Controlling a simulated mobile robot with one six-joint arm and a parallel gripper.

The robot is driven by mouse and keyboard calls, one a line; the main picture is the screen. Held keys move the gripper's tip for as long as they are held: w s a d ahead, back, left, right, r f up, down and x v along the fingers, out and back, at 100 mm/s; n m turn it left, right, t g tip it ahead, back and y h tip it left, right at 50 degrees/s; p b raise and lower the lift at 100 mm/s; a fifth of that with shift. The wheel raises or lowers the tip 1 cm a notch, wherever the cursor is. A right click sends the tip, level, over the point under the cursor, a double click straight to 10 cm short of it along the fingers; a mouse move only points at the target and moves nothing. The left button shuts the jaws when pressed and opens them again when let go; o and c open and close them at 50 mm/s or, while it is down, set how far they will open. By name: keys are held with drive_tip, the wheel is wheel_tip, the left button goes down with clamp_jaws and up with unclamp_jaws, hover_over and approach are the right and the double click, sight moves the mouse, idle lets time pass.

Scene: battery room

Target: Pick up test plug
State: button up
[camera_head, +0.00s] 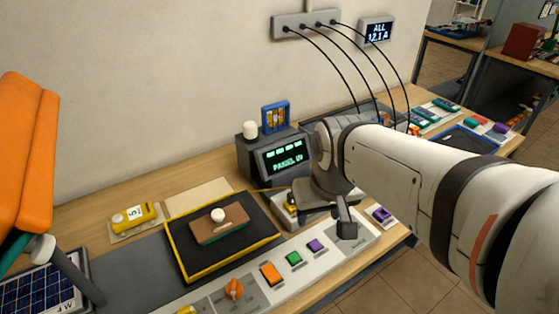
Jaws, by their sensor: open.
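My gripper (345,226) hangs over the right part of the white panel strip (330,244), with its dark jaws pointing down. The jaws are open; one finger shows clearly and nothing is seen between them. No part carries a readable test plug label, so I cannot tell which one it is. A small dark and yellow part (291,203) stands in a pale holder just left of my gripper, partly hidden by it. A brown block with a white knob (220,225) lies on the black, yellow-edged tray (186,262). My arm hides the bench behind the gripper.
A meter box (283,158) with a lit display stands behind the tray. A yellow part marked 5 (133,216) lies at left. Black cables hang from the wall socket bar (306,24).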

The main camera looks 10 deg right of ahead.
drive_tip(key=w+f+n+g, duration=0.1)
drive_tip(key=w+f, duration=0.1)
drive_tip(key=w, duration=0.4)
drive_tip(key=w+f+n+g+b, duration=0.1)
drive_tip(key=w+f, duration=0.2)
drive_tip(key=w, duration=0.4)
drive_tip(key=w+f+n, duration=0.1)
drive_tip(key=w+f, duration=0.2)
drive_tip(key=w, duration=0.4)
drive_tip(key=shift+a+n+g, duration=0.1)
drive_tip(key=shift+n+g, duration=0.3)
drive_tip(key=shift+w+f, duration=0.25)
drive_tip(key=shift+f, duration=0.4)
wheel_tip(320, 180, down, 7)
drive_tip(key=shift+f+p, duration=0.1)
drive_tip(key=shift+p, duration=0.45)
drive_tip(key=shift+c, duration=0.2)
